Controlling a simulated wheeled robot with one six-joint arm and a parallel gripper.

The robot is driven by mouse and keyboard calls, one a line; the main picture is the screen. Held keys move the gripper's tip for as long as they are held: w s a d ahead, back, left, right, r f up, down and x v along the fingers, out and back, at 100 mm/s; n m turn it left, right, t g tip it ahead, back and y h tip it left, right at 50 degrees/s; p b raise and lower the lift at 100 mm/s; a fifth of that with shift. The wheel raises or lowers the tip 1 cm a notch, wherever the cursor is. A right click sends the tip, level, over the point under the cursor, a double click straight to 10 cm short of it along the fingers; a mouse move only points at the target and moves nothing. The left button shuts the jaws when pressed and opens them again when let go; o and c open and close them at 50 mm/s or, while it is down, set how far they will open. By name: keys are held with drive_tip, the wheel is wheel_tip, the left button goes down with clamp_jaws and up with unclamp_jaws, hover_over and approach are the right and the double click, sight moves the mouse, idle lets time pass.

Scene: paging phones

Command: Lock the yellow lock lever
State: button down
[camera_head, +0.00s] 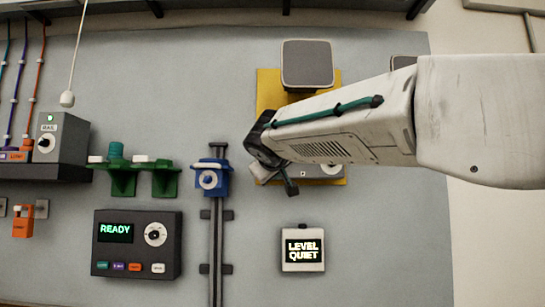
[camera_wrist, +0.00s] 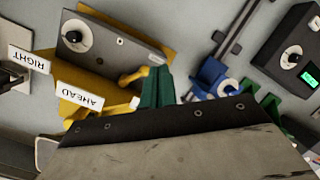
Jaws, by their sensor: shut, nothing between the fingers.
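A small yellow lever (camera_wrist: 132,76) shows in the wrist view, at the lower edge of a grey box with a round dial (camera_wrist: 75,37). The box is mounted on a yellow backing plate (camera_head: 267,90), part of which shows in the head view. My gripper (camera_wrist: 158,88) is shut and empty, its green fingers together just right of the lever. Whether they touch it I cannot tell. In the head view my gripper (camera_head: 290,187) is in front of the plate's lower part, and my arm hides the lever and most of the box.
A blue slider unit (camera_head: 209,180) on a vertical rail stands left of the gripper. Below is a small "LEVEL QUIET" display (camera_head: 303,250). In the wrist view an "AHEAD" tag (camera_wrist: 80,97) and a "RIGHT" tag (camera_wrist: 28,60) are near the box. A black "READY" panel (camera_head: 137,263) is lower left.

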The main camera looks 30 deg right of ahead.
drive_tip(key=w+r+n+t+h, duration=0.1)
drive_tip(key=w+r+t, duration=0.1)
drive_tip(key=r, duration=0.4)
drive_tip(key=shift+w+d+r, duration=0.3)
drive_tip(key=shift+w+r, duration=0.1)
drive_tip(key=shift+w, duration=0.2)
drive_tip(key=shift+w+d, duration=0.1)
drive_tip(key=x, duration=0.9)
drive_tip(key=shift+w+d, duration=0.2)
drive_tip(key=shift+w, duration=0.05)
